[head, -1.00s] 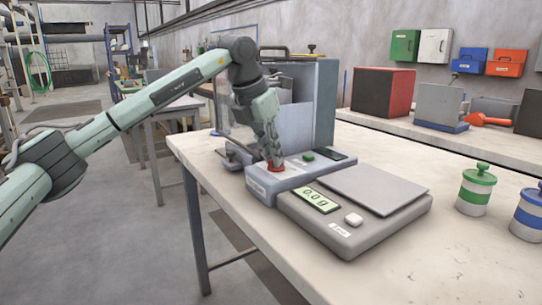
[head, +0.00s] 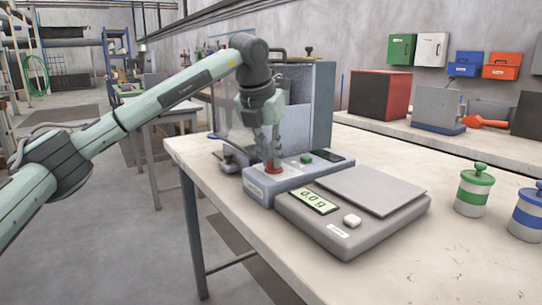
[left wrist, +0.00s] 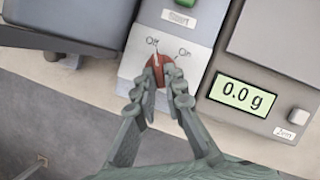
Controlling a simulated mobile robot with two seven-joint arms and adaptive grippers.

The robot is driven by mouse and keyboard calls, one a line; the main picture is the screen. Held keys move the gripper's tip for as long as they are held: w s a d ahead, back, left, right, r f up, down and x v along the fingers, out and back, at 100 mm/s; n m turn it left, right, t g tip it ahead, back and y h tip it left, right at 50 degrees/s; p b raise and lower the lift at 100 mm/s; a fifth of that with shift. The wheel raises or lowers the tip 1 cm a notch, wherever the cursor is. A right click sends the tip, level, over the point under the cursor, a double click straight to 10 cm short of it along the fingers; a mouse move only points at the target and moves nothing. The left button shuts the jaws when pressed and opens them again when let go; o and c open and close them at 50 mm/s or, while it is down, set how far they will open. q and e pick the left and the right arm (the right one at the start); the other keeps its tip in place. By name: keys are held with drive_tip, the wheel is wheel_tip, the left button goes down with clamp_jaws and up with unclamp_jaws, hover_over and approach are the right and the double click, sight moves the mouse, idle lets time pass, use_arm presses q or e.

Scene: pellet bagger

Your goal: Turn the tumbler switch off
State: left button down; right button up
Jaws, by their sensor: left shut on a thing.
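The tumbler switch is a red knob (left wrist: 167,76) on the grey control box (head: 268,189), with "Off" and "On" printed beside it in the left wrist view. A pale pointer line on it points toward "Off". The red knob also shows in the head view (head: 273,168). My left gripper (left wrist: 166,88) is shut on the red knob from above, a finger on each side, covering part of it. My right gripper is in neither view.
A scale (head: 350,241) reading 0.0 g stands right beside the control box. A green button (head: 306,158) sits on the box. A green-lidded jar (head: 474,190) and a blue-lidded jar (head: 527,213) stand at right. The table's front is clear.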

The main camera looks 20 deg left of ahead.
use_arm(q)
drive_tip(key=c, duration=1.6)
unclamp_jaws()
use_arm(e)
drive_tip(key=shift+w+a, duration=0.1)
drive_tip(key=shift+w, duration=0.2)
use_arm(q)
drive_tip(key=shift+s+r, duration=0.15)
drive_tip(key=shift+r, duration=0.4)
drive_tip(key=v, duration=1.1)
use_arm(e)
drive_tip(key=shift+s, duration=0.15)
use_arm(q)
drive_tip(key=shift+s+f, duration=0.15)
